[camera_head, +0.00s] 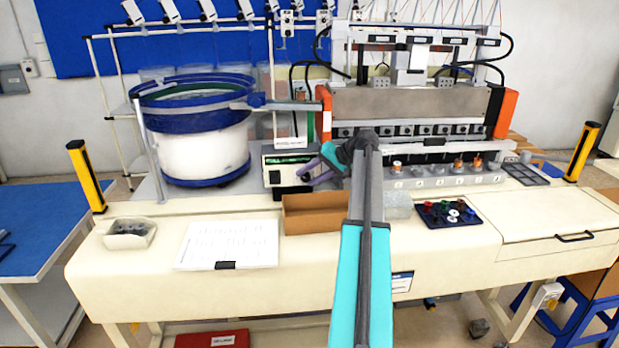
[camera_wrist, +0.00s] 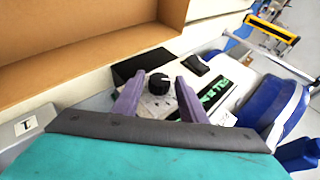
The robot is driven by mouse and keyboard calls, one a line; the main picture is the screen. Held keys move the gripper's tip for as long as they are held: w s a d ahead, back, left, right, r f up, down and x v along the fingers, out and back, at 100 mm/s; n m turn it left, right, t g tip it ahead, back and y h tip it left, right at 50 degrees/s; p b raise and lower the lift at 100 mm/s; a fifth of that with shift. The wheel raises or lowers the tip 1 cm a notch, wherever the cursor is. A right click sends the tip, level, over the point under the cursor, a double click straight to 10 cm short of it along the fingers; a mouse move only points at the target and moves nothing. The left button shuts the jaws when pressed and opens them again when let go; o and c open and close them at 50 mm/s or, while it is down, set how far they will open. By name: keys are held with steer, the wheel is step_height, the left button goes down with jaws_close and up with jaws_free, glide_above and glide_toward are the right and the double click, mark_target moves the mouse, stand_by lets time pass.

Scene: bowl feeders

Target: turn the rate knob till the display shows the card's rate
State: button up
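The feeder's control box (camera_head: 282,178) stands beside the bowl feeder, with a green-lit display (camera_head: 288,160). In the wrist view the black rate knob (camera_wrist: 158,84) with a white mark shows between the two purple fingers of my gripper (camera_wrist: 159,78). The fingers are open, one on each side of the knob with gaps visible. The display (camera_wrist: 214,92) shows green characters, partly hidden by a finger; I cannot read a rate. In the head view my gripper (camera_head: 310,172) is at the box's right front and hides the knob. A printed sheet (camera_head: 205,240) lies on the bench, its text unreadable; I cannot tell whether it is the card.
A black rocker switch (camera_wrist: 197,65) sits near the knob. The blue-rimmed bowl feeder (camera_head: 205,150) is left of the box. An open cardboard box (camera_head: 315,220) stands in front. A small tray (camera_head: 130,240) is at the bench's left; dark parts tray (camera_head: 432,217) at right.

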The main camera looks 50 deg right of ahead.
steer(key=c, duration=0.8)
steer(key=shift+o, duration=0.2)
steer(key=shift+f, duration=0.1)
steer(key=shift+s+d+f+t+y+b, duration=0.15)
steer(key=shift+f+t+y+b, duration=0.15)
steer(key=shift+t+y+b, duration=0.6)
steer(key=shift+r+m+t+b, duration=0.1)
steer(key=shift+m+t+b, duration=0.3)
steer(key=shift+b, duration=0.4)
steer(key=o, duration=1.1)
steer(key=shift+c, duration=0.2)
